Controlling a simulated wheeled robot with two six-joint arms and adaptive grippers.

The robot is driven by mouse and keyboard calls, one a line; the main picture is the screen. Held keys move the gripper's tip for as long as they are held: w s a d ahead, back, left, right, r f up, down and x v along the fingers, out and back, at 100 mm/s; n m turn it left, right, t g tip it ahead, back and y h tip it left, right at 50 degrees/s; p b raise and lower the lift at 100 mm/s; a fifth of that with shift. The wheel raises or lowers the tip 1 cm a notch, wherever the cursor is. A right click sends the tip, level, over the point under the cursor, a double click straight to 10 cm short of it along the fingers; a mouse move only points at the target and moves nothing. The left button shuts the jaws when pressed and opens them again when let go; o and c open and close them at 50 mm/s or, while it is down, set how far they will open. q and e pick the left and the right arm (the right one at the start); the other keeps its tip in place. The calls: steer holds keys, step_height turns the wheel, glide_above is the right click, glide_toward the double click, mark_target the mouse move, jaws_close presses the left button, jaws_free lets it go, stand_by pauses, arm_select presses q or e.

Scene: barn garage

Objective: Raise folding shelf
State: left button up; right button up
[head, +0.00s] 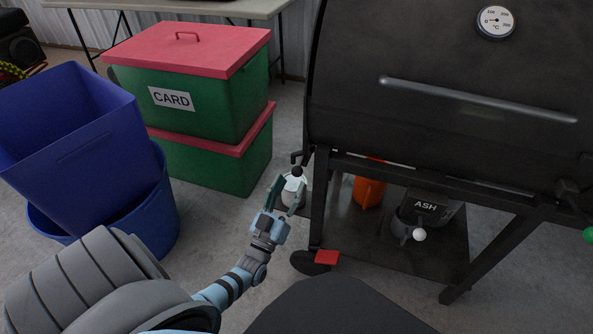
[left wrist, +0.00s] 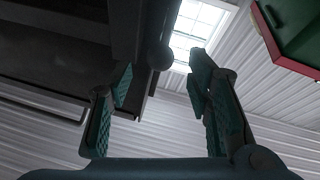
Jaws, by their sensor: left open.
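The black barbecue (head: 440,90) stands at the right of the head view. I cannot make out a raised shelf on its left side; a small dark bracket (head: 300,157) sticks out there. My left gripper (head: 286,184) is open beside the barbecue's left front leg, fingers pointing up. A dark round knob (head: 297,171) shows at its fingertips. In the left wrist view, looking up, the open fingers (left wrist: 165,92) stand apart with nothing between them; a dark panel edge with a round knob (left wrist: 161,55) lies above and beyond. Whether they touch is unclear. My right gripper is out of view.
Green crates with red lids (head: 187,50) and blue tubs (head: 75,130) stand left. An orange container (head: 368,192) and an ash bin (head: 432,209) sit on the barbecue's lower shelf (head: 350,232). A wheel with a red pedal (head: 325,257) is low at the leg.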

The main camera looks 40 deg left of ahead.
mark_target(296, 171)
arm_select(q)
steer(key=x, duration=0.5)
steer(key=shift+w+a+b, duration=0.1)
steer(key=shift+w+b, duration=0.1)
steer(key=shift+b, duration=0.15)
jaws_close()
steer(key=shift+a, duration=0.15)
